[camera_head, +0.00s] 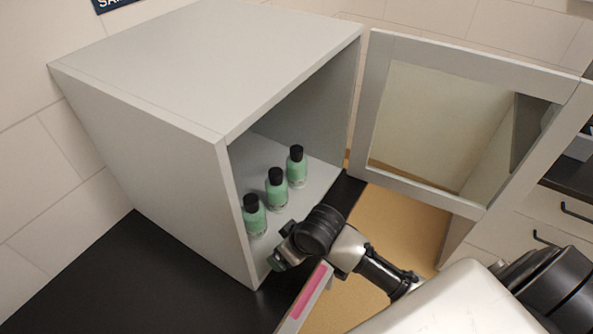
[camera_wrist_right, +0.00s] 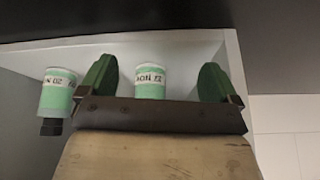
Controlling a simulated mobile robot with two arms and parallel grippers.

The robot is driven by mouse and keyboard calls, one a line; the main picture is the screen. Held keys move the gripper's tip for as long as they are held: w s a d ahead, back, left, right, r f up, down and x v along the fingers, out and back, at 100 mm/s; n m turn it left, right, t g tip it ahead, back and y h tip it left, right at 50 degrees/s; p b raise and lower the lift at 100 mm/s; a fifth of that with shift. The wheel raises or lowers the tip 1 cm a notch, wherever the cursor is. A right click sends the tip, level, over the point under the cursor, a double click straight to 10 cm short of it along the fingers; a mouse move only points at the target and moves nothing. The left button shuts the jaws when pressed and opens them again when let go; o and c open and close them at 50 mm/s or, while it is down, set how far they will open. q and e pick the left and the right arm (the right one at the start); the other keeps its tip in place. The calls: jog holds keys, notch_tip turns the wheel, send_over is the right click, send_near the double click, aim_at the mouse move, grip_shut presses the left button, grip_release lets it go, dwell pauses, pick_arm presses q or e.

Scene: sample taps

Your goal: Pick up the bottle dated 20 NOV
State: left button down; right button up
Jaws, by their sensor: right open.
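Three green bottles with black caps stand upright in a row inside the cabinet: a near one (camera_head: 255,218), a middle one (camera_head: 277,190) and a far one (camera_head: 296,168). The right wrist view is upside down and shows two of them. The left bottle (camera_wrist_right: 57,96) has an inverted label that seems to read 20 NOV, partly cut off. The central bottle (camera_wrist_right: 150,82) has a NOV label with an unclear number. My right gripper (camera_wrist_right: 157,82) is open, with the central bottle showing between its green fingertips. In the head view it (camera_head: 276,260) is at the cabinet's opening, low beside the near bottle.
The grey cabinet (camera_head: 200,60) stands on a black counter (camera_head: 130,280). Its glass-panelled door (camera_head: 395,180) is swung open to the right. The cabinet's side wall stands close to my right gripper. Drawers with dark handles (camera_head: 577,212) are at the far right.

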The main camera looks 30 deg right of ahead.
jog(key=w+d+r, duration=0.3)
jog(key=w, duration=0.3)
jog(key=w+d+r, duration=0.3)
jog(key=w+r, duration=0.1)
jog(key=w, duration=0.1)
jog(key=m+t+h, duration=0.1)
jog(key=m, duration=0.2)
send_near(297, 149)
jog(key=f, duration=0.2)
jog(key=x, duration=0.2)
jog(key=p+x, duration=0.1)
jog(key=w+x, duration=0.1)
jog(key=x, duration=0.1)
jog(key=shift+a+p, duration=0.2)
jog(key=shift+p, duration=0.1)
jog(key=shift+w+f, duration=0.15)
jog(key=shift+f, duration=0.05)
jog(key=shift+p+x, duration=0.75)
jog(key=shift+x, duration=1.65)
jog(key=shift+d, duration=0.1)
jog(key=shift+c, duration=0.3)
